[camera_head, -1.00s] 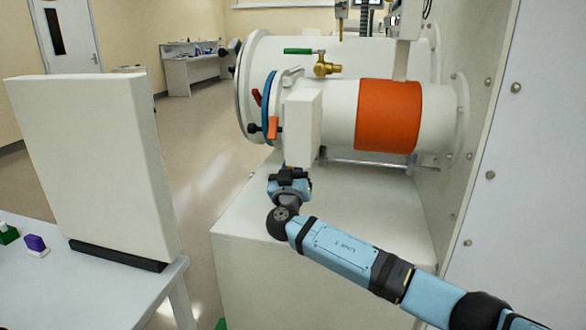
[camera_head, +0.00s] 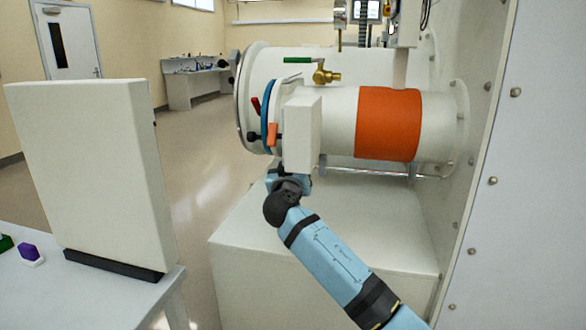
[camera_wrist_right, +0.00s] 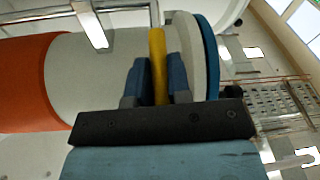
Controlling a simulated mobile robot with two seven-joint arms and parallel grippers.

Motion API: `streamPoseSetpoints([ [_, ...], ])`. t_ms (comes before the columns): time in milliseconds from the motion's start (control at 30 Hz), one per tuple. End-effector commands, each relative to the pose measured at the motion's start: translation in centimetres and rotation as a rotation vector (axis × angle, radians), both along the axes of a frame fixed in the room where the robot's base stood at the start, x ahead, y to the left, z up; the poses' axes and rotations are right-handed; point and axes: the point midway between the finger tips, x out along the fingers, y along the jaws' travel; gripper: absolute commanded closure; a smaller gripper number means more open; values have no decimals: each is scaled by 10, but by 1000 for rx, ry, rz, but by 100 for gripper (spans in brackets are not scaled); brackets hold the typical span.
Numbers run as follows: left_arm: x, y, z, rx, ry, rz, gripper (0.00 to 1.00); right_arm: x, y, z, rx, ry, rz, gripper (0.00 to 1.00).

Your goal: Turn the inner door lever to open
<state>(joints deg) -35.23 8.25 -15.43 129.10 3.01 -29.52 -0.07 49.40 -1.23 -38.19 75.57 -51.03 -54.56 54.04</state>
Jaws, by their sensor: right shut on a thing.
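A flat yellow bar (camera_wrist_right: 157,38), which appears to be the lever, stands against the white cylinder (camera_wrist_right: 95,75) in the right wrist view. My right gripper (camera_wrist_right: 157,62) is shut on it, one blue-grey finger on each side. In the head view, the white cylinder (camera_head: 338,108) lies horizontally. My right wrist (camera_head: 288,185) comes up beneath the white box (camera_head: 303,130) on its front; the fingertips and yellow bar are hidden there. My left gripper is not in view.
A blue ring (camera_head: 266,115), a red handle (camera_head: 255,104) and an orange handle (camera_head: 273,134) are at the cylinder's left end. A brass valve (camera_head: 325,76) with a green handle sits above. A white panel (camera_head: 90,180) stands on the left table. A metal rail (camera_head: 380,170) runs below the cylinder.

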Motion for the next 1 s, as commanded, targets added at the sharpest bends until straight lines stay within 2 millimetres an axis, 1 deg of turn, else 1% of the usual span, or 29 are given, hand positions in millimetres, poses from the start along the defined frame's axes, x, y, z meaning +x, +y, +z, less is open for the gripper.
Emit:
streamPoseSetpoints([
  [33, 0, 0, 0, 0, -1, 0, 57, 0, 1, 0, 0, -1, 1, 77],
  [67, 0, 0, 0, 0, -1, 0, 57, 0, 1, 0, 0, -1, 1, 71],
  [100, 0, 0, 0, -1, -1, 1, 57, 0, 1, 0, 0, -1, 1, 61],
  [133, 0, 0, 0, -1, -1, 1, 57, 0, 1, 0, 0, -1, 1, 57],
  [400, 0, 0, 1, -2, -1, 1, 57, -1, 0, 0, 0, -1, 0, 57],
  [467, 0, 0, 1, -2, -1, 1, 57, -3, 1, -1, 0, -1, 1, 57],
  [533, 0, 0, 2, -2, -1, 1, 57, -10, 3, -2, 1, -1, 2, 57],
  [667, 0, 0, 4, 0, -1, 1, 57, -32, 7, -5, 2, 0, 2, 57],
  [900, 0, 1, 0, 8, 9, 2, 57, -86, 20, -12, 3, 1, 3, 57],
  [1000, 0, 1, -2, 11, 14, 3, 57, -105, 24, -16, 2, 1, 2, 57],
])
